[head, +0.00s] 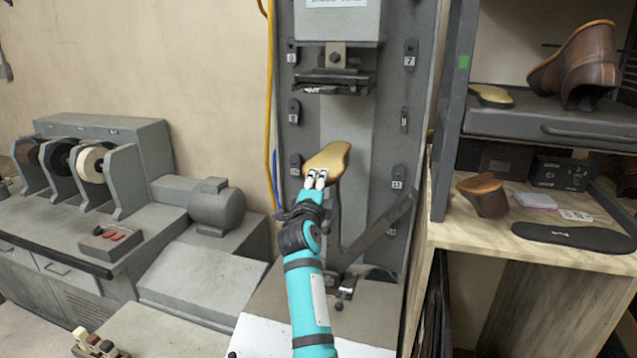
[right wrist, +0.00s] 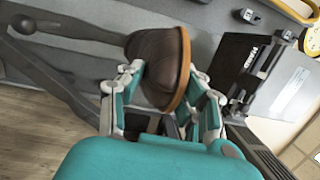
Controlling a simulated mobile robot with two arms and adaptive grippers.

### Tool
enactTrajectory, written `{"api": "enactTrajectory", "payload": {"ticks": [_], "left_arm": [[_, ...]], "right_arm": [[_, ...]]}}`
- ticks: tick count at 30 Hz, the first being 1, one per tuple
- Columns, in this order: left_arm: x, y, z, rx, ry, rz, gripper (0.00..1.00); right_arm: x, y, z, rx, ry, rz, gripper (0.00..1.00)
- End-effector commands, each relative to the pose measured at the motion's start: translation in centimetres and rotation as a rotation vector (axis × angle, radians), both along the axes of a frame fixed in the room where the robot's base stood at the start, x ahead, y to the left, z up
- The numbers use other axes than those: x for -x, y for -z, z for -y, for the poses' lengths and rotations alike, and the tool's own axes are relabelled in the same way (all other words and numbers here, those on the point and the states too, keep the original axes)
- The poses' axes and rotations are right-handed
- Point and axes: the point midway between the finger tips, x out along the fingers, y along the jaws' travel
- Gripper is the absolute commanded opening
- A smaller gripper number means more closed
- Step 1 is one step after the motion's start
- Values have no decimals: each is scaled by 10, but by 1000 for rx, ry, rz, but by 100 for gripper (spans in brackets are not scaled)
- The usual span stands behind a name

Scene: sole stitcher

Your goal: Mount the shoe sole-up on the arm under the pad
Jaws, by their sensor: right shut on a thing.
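The brown shoe (right wrist: 152,62) is sole-up, with its tan sole (head: 328,158) facing the black pad (head: 333,84) above. A clear gap separates sole and pad. My right gripper (head: 316,178) is shut on the shoe, one finger on each side in the right wrist view (right wrist: 165,78). The machine's grey arm (right wrist: 75,26) reaches the shoe's open side in that view; I cannot tell how far it goes inside. The pad also shows in the right wrist view (right wrist: 248,72). My left gripper is in neither view.
A shelf (head: 550,122) at right holds a brown boot (head: 582,65). A bench (head: 550,240) below holds a small shoe part (head: 483,195) and a black sole (head: 573,236). A grinder (head: 95,160) stands at left. A yellow hose (head: 269,110) runs beside the machine.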

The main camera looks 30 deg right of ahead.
Motion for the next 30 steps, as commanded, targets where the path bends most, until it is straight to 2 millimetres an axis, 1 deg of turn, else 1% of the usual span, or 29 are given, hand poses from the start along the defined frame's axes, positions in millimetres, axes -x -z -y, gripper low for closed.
{"api": "enactTrajectory", "payload": {"ticks": [16,30], "left_arm": [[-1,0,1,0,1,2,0],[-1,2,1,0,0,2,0]], "right_arm": [[0,1,0,3,-1,2,0],[0,13,0,3,-1,2,0]]}}
